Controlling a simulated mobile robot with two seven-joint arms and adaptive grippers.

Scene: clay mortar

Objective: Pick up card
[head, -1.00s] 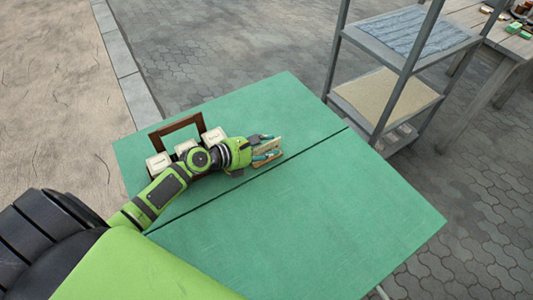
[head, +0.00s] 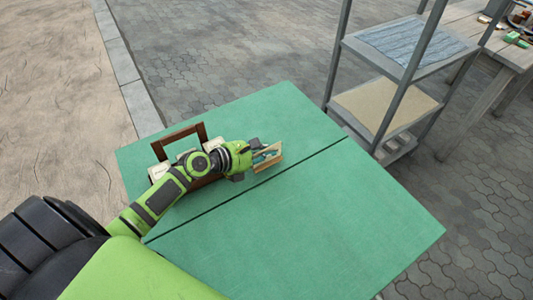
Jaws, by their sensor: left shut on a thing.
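My left gripper (head: 264,155) reaches across the green table from the left, its teal fingers shut on a tan, thin-edged card (head: 271,164). The card is at the fingertips, near the dark seam across the table. The fingers cover part of its face, and I cannot tell whether its lower edge touches the table. My right gripper is not in view.
A dark wooden frame (head: 179,135) stands behind my left arm, with pale blocks (head: 158,171) beside it, partly hidden. The green table (head: 310,220) is clear at the front and right. A metal shelf rack (head: 379,61) stands beyond its right edge.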

